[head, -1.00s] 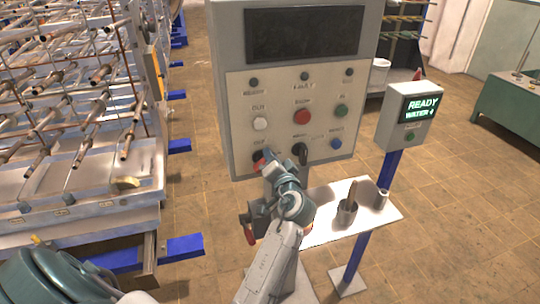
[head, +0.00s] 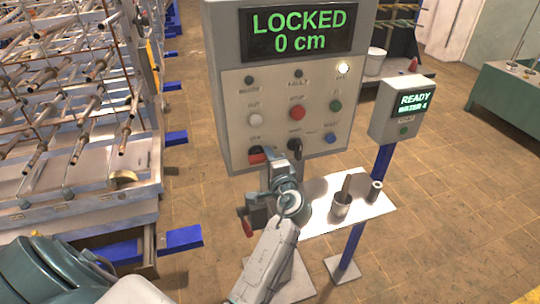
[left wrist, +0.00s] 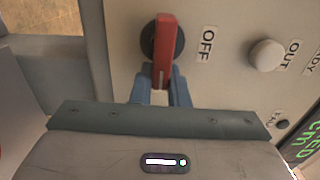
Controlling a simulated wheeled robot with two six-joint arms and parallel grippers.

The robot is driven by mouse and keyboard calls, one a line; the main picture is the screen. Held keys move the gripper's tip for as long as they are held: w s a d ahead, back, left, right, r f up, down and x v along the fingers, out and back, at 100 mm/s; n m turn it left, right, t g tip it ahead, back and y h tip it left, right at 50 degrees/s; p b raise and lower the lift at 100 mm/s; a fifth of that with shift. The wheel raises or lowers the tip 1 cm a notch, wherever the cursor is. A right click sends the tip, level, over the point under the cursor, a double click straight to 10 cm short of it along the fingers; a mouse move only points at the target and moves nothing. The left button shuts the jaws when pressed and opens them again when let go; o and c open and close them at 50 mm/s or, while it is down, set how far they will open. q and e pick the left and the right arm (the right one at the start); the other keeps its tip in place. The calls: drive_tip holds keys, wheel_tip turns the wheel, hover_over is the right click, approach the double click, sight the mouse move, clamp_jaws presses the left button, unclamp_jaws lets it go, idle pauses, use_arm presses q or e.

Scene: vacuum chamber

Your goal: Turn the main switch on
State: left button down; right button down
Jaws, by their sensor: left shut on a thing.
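The main switch is a red handle (head: 257,158) on a dark round base at the lower left of the grey control panel (head: 235,105). It lies about level in the head view. In the left wrist view the red handle (left wrist: 166,42) stands beside an OFF label (left wrist: 207,43), turned away from it. My left gripper (left wrist: 161,85) is shut on the handle's near end, one blue-grey finger on each side. In the head view my left gripper (head: 271,156) is at the panel, its fingertips partly hidden. The panel's display (head: 298,33) reads LOCKED 0 cm. My right gripper is not seen.
Close to the switch are a black knob (head: 294,149), a white button (head: 255,119), a red button (head: 297,112) and a blue button (head: 330,138). A white shelf (head: 375,207) with a cup stands below right. A READY box (head: 395,110) is at the right.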

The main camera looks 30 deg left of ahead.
use_arm(q)
drive_tip(key=shift+a+r, duration=0.1)
drive_tip(key=shift+r, duration=0.05)
idle(0.3)
drive_tip(key=c, duration=1.5)
unclamp_jaws()
drive_tip(key=shift+c, duration=0.2)
drive_tip(key=shift+o, duration=0.7)
drive_tip(key=shift+a, duration=0.2)
drive_tip(key=shift+f, duration=0.2)
drive_tip(key=shift+d, duration=0.2)
